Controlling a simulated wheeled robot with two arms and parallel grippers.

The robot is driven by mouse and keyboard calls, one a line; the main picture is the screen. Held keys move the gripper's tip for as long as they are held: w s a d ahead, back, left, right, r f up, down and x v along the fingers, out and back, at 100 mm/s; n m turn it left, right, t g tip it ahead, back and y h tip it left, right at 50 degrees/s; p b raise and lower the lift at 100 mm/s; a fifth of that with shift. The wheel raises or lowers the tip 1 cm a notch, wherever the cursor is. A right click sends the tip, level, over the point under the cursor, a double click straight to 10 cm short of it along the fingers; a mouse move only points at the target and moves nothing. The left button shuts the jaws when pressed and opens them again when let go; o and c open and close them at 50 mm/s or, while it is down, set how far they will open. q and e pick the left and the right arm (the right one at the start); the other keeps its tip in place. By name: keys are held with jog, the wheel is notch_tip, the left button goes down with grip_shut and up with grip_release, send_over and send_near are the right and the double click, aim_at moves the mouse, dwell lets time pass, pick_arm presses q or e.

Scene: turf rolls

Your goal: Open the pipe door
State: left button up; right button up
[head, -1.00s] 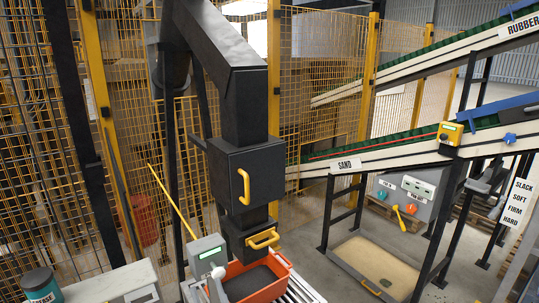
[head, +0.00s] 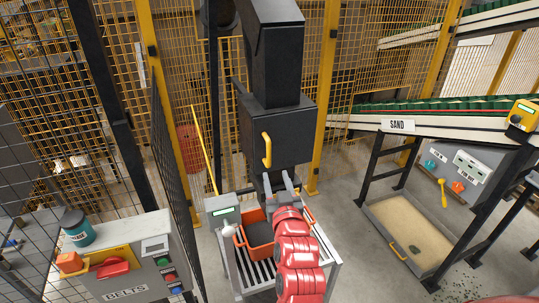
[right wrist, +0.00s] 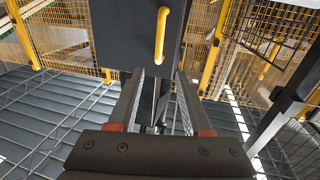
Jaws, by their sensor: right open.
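The pipe door (head: 288,132) is a dark, shut panel on the box of a black vertical pipe (head: 268,65). It carries an upright yellow handle (head: 267,149), which also shows at the top of the right wrist view (right wrist: 161,35). My right gripper (head: 283,178) is open and empty just below the door, with its fingers pointing up at it. In the right wrist view its fingertips (right wrist: 160,78) stand apart, below the handle and not touching it. The lower pipe end is mostly hidden behind my right gripper. My left gripper is out of view.
A belts control desk (head: 145,262) is at the lower left, a sand tray (head: 408,228) at the right.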

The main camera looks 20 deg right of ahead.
aim_at(269, 150)
jog(key=w+d+b, duration=0.1)
jog(key=w+b, duration=0.1)
jog(key=w, duration=0.2)
jog(key=w+b, duration=0.1)
jog(key=w, duration=0.4)
jog(key=w+d+b, duration=0.1)
jog(key=w+b, duration=0.1)
jog(key=w, duration=0.3)
jog(key=shift+d+b, duration=0.3)
jog(key=shift+b, duration=0.05)
grip_shut()
dwell(0.9)
